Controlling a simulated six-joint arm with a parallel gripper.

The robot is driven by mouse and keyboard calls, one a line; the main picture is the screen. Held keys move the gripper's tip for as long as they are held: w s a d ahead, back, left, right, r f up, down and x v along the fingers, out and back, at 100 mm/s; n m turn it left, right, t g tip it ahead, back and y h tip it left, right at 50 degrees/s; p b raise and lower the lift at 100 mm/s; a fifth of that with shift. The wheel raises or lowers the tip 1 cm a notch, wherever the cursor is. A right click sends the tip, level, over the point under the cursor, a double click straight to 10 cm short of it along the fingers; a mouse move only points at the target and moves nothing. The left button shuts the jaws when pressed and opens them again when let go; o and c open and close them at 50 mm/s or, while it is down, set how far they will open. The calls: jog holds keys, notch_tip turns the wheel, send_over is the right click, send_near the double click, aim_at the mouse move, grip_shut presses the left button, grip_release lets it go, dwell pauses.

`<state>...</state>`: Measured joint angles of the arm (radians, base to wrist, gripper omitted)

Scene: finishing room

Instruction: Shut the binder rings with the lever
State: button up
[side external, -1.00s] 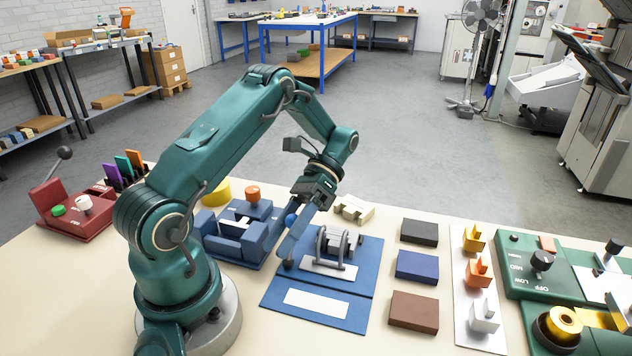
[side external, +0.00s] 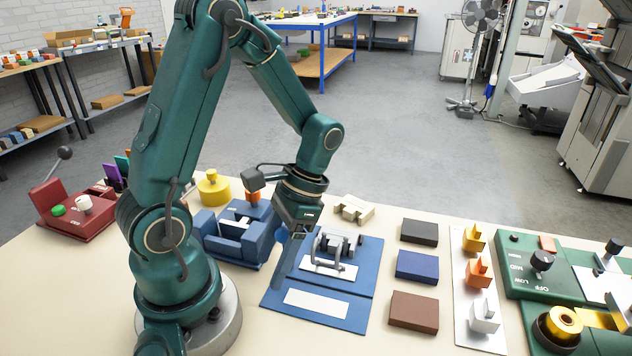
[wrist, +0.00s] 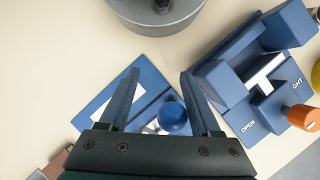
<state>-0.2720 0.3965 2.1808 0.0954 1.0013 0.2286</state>
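The blue binder (side external: 270,298) lies open on the bench, with a white label (side external: 316,303) on its front part. Its grey ring mechanism (side external: 330,262) stands on the rear part; I cannot tell whether the ring halves meet. The lever's blue ball knob (side external: 282,236) is at the mechanism's left, partly hidden by my gripper. In the wrist view the knob (wrist: 173,118) sits between my gripper's fingers (wrist: 157,95), nearer the right one. The fingers are apart, with a gap on the knob's left side. The lever's shaft is hidden.
A blue fixture (side external: 240,232) marked OPEN stands close left of the binder, an orange knob (wrist: 301,117) on it. A beige block (side external: 352,208) lies behind. Dark, blue and brown blocks (side external: 414,309) lie to the right. Bare bench shows between them.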

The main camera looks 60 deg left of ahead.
jog(key=shift+s+d+f, duration=0.1)
jog(key=w+d+r+m+t, duration=0.2)
jog(key=r+m+t, duration=0.1)
jog(key=r, duration=0.5)
jog(key=w+d+r+m+t, duration=0.2)
jog(key=w+r+m+t, duration=0.1)
jog(key=r+t, duration=0.3)
jog(key=shift+w+d+r+m+t+y, duration=0.15)
jog(key=shift+w+r+m+t+y, duration=0.15)
jog(key=shift+r, duration=0.85)
